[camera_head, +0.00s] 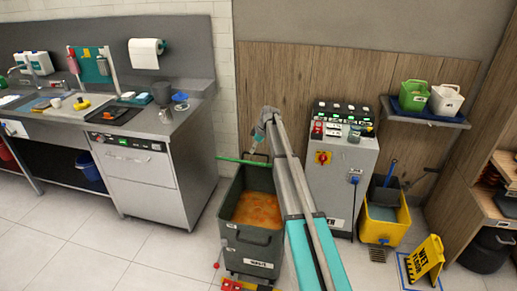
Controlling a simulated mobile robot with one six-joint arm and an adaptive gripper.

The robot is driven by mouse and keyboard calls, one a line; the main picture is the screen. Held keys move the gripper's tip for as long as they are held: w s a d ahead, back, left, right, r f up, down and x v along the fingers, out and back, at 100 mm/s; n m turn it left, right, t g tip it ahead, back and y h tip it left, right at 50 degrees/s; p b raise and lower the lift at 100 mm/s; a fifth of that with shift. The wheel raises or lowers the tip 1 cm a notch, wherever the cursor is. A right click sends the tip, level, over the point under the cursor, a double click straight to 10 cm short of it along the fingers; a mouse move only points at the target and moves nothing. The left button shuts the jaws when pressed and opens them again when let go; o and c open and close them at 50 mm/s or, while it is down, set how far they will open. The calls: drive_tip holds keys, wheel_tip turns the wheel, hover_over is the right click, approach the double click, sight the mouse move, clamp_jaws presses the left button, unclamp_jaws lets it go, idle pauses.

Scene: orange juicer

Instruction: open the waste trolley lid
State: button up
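The waste trolley (250,244) is a dark grey bin on the floor between the steel counter and a grey control cabinet. Its top is uncovered, and orange waste (258,210) shows inside. A green bar (240,161) runs across above the trolley's back edge; a raised dark panel below it looks like the lid, though its outline is unclear. My gripper (257,138) is at the far end of my arm, just above the green bar. It is small and partly hidden by my arm, so its fingers and any contact with the bar are unclear.
A steel counter with a dishwasher (140,180) stands left. The control cabinet (340,165) stands close right of the trolley. Further right are a yellow mop bucket (385,230) and a wet-floor sign (425,260).

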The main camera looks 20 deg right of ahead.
drive_tip(key=shift+d+r+p, duration=0.3)
drive_tip(key=shift+d, duration=0.35)
drive_tip(key=w+d+r+p, duration=0.3)
drive_tip(key=d+r+p, duration=0.5)
drive_tip(key=r+p, duration=0.4)
drive_tip(key=shift+d+r, duration=0.15)
drive_tip(key=shift+d, duration=0.1)
idle(1.4)
drive_tip(key=shift+w, duration=0.1)
idle(0.5)
drive_tip(key=s+a+f+m+h+b, duration=0.1)
drive_tip(key=s+a+m, duration=0.3)
drive_tip(key=s, duration=1.1)
drive_tip(key=s+a+f+m+g+h+b, duration=0.1)
drive_tip(key=s+a+m, duration=0.3)
drive_tip(key=s+a, duration=0.5)
drive_tip(key=s+a+f+m+h, duration=0.2)
drive_tip(key=s+a+m, duration=0.2)
drive_tip(key=s, duration=1.9)
drive_tip(key=a, duration=0.3)
drive_tip(key=shift+f+g+b, duration=0.25)
drive_tip(key=shift+g+b, duration=0.05)
drive_tip(key=shift+b, duration=0.1)
drive_tip(key=shift+w, duration=0.1)
drive_tip(key=shift+d, duration=0.1)
clamp_jaws()
